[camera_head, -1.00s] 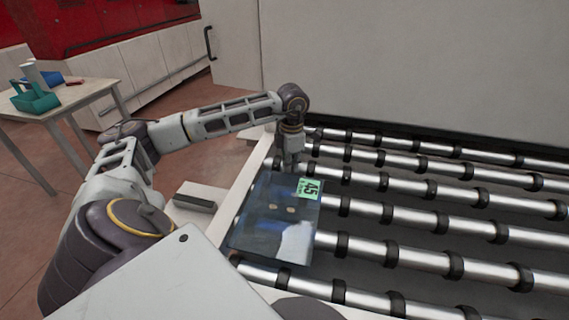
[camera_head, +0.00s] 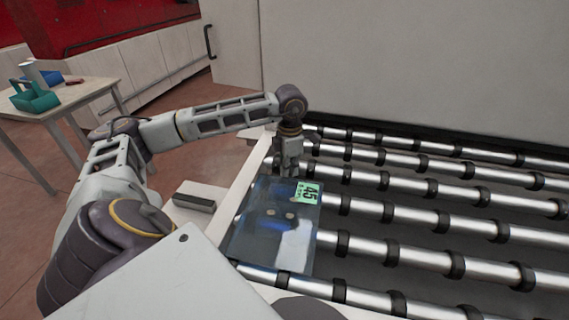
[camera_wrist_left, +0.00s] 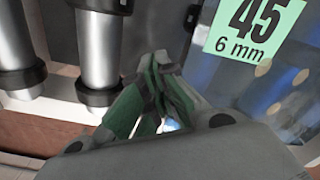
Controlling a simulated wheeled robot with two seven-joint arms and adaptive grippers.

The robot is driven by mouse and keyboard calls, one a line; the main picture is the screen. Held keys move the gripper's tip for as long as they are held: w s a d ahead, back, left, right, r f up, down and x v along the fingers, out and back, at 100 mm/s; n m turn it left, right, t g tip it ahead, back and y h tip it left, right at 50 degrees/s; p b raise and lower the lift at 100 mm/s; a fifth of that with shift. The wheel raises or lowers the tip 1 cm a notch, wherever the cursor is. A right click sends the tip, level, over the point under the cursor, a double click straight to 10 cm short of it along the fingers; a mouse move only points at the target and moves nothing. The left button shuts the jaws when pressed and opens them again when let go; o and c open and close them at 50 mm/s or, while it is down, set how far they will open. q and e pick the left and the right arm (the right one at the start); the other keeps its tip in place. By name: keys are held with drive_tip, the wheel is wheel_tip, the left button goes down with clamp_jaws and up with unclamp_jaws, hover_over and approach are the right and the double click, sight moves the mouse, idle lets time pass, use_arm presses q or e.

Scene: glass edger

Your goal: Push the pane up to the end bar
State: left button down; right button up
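The pane (camera_head: 262,238) is a dark, see-through glass sheet lying flat on the rollers at their left end. It has a green label (camera_head: 306,194) reading 45 at its far right corner. The label (camera_wrist_left: 254,28) also shows in the left wrist view, reading 45 and 6 mm. My left gripper (camera_head: 289,172) points down at the pane's far edge. In the left wrist view its green-padded fingers (camera_wrist_left: 158,68) meet at the tips with nothing between them; I cannot tell if they touch the glass. I cannot make out the end bar for certain. My right gripper is out of view.
Metal rollers (camera_head: 415,217) with black rings run to the right, free of other things. A pale side rail (camera_head: 233,197) borders their left end. A dark grey block (camera_head: 194,203) sits on a ledge left of it. A table (camera_head: 88,92) with a green caddy (camera_head: 36,100) stands at far left.

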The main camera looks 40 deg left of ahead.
use_arm(q)
drive_tip(key=shift+s+d, duration=0.15)
drive_tip(key=shift+s, duration=0.1)
drive_tip(key=shift+w, duration=0.2)
drive_tip(key=shift+w+a, duration=0.4)
drive_tip(key=shift+w, duration=0.25)
drive_tip(key=shift+w+a, duration=0.4)
drive_tip(key=shift+w, duration=0.25)
drive_tip(key=shift+w, duration=0.1)
drive_tip(key=shift+r, duration=0.15)
wheel_tip(320, 180, up, 8)
drive_tip(key=p, duration=0.5)
idle(1.0)
idle(0.6)
